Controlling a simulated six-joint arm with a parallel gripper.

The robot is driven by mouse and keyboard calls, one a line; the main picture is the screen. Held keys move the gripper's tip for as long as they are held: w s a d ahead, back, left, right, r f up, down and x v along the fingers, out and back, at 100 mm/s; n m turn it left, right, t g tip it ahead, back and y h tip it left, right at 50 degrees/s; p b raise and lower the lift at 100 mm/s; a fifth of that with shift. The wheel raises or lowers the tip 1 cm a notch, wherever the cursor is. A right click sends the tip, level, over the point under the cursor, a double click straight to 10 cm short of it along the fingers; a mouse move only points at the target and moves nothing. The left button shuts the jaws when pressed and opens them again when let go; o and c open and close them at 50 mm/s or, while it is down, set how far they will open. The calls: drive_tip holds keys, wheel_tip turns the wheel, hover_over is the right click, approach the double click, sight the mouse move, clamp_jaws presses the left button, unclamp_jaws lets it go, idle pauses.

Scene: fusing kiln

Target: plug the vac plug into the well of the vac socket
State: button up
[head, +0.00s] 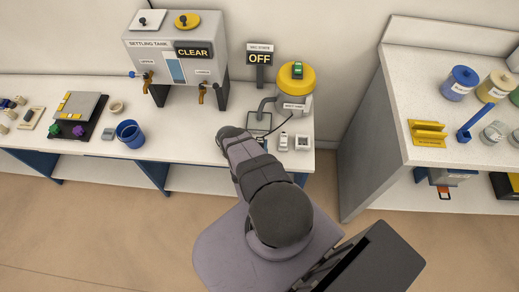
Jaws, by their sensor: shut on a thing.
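My arm reaches from the bottom middle up to the bench, and my gripper (232,133) is at its far end, left of the yellow-lidded canister. Its fingertips are hidden by my own wrist. A dark cord (279,126) runs from the canister's front down behind my wrist. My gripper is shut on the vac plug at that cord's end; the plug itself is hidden. A small white block with a dark square opening, seemingly the vac socket (303,142), stands near the bench's right front corner. My gripper is to its left, apart from it.
A white device (283,142) stands just left of the socket. The canister (296,78) and an OFF sign (259,58) stand behind. A settling tank (181,58), blue cup (130,133) and dark tray (76,118) are left. A shelf unit (440,150) stands right, across a gap.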

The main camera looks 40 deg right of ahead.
sight(259, 140)
wheel_tip(259, 140, up, 5)
drive_tip(key=shift+r+p, duration=0.1)
drive_tip(key=shift+p, duration=0.85)
drive_tip(key=shift+r+p, duration=0.75)
drive_tip(key=shift+p, duration=0.1)
